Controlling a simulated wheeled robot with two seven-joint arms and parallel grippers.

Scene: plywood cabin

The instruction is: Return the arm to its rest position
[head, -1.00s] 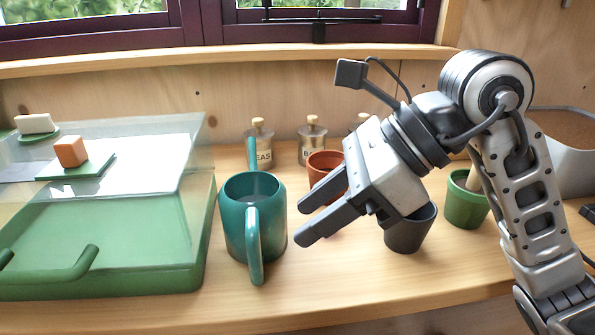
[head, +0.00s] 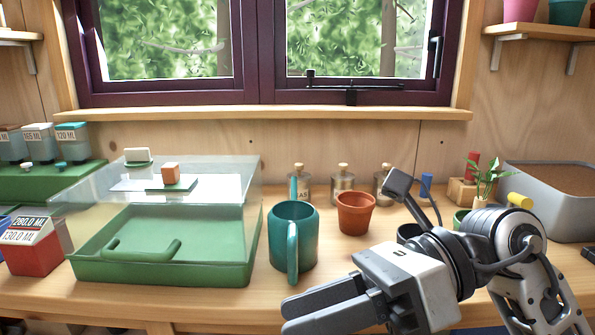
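My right arm comes in from the right. Its gripper (head: 285,317) is low in the head view, in front of the bench, with its two fingers pointing left. The fingers are apart with nothing seen between them. The gripper is in front of and below the teal watering can (head: 293,238) in the picture, and looks clear of it. My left gripper is not in view.
A green tray with a clear lid (head: 165,270) stands left of the can. A terracotta pot (head: 355,213) stands to its right. A grey bin (head: 550,200) stands at right.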

